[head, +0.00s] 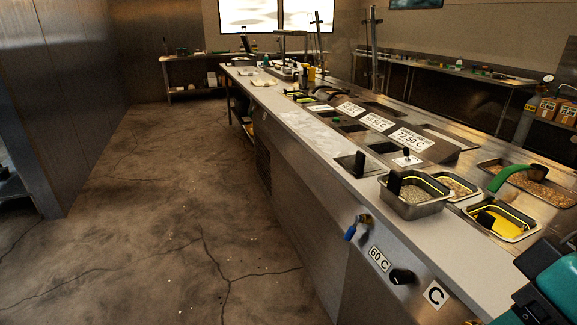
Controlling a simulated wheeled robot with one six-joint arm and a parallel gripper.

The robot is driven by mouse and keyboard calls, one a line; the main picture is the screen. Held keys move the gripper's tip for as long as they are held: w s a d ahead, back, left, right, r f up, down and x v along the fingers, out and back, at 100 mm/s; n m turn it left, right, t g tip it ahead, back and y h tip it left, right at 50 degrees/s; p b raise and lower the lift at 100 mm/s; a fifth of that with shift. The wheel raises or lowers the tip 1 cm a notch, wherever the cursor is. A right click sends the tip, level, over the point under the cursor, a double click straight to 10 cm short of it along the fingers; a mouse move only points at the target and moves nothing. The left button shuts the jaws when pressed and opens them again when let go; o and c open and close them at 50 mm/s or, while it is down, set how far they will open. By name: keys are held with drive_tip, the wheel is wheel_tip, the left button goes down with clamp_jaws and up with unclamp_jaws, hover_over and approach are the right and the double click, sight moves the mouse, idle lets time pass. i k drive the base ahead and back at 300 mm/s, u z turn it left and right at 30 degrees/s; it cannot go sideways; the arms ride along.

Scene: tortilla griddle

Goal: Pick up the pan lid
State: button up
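No pan lid can be made out with certainty. A small, flat, pale cover with a dark knob (407,158) lies on the counter behind the front pans and may be a lid. A deep metal pan (414,208) with grainy contents and a black upright handle or divider stands at the counter's front edge. A pan with yellow contents (503,221) sits to its right, and a pan with pale pieces (455,185) is behind. Part of my teal and black arm shows at the bottom right corner. My gripper's fingers do not show.
The long steel counter (310,128) runs away to the back, with several labelled sloped covers (411,140) and open wells. A green-handled scoop (516,176) rests over a pan of beans (547,190). Knobs and a blue-handled valve (357,227) stick out in front. The floor at left is clear.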

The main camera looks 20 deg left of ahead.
sight(358, 165)
drive_tip(key=u, duration=0.3)
drive_tip(key=k, duration=0.6)
drive_tip(key=u, duration=0.6)
drive_tip(key=i, duration=0.7)
drive_tip(key=u, duration=0.6)
drive_tip(key=i, duration=1)
drive_tip(key=z, duration=0.4)
drive_tip(key=i, duration=0.75)
drive_tip(key=z, duration=1)
drive_tip(key=i, duration=0.45)
drive_tip(key=z, duration=0.4)
